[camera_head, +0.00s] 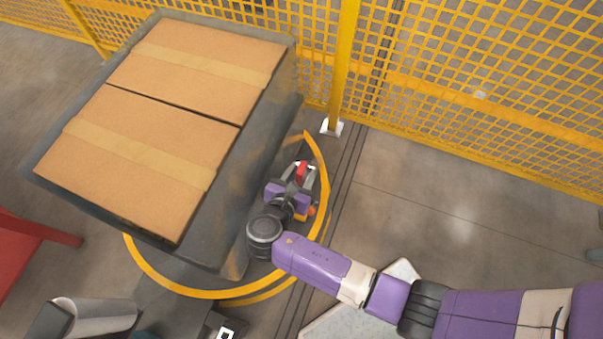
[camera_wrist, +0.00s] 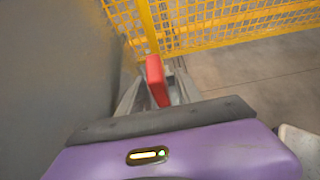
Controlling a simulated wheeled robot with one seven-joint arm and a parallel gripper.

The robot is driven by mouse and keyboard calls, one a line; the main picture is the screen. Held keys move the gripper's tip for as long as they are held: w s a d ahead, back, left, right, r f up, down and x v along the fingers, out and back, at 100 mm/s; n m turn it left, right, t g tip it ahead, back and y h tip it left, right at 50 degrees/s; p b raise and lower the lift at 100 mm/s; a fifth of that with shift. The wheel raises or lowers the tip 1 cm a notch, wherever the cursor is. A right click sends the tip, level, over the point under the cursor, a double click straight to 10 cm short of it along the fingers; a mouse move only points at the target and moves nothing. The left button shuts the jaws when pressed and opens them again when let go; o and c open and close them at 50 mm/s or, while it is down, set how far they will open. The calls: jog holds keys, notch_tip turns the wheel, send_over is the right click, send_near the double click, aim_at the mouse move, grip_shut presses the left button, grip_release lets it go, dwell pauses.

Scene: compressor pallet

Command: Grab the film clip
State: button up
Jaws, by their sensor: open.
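The film clip appears as a small red block (camera_head: 301,169) by the right side of the dark-wrapped load. My gripper (camera_head: 299,174) is open, with one grey finger on either side of the red clip. In the wrist view the red clip (camera_wrist: 157,80) stands upright between the fingers of my gripper (camera_wrist: 158,90), its lower end near the palm edge. I cannot tell whether the fingers touch it, or whether it touches the wrapping.
The load holds two cardboard boxes (camera_head: 150,150) inside dark wrapping (camera_head: 215,225). A yellow mesh fence (camera_head: 450,85) with a post (camera_head: 343,65) stands behind. A yellow ring (camera_head: 180,286) surrounds part of the load. A red object (camera_head: 25,240) is at left. Open floor (camera_head: 440,190) lies right.

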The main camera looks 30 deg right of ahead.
grip_shut()
dwell(0.4)
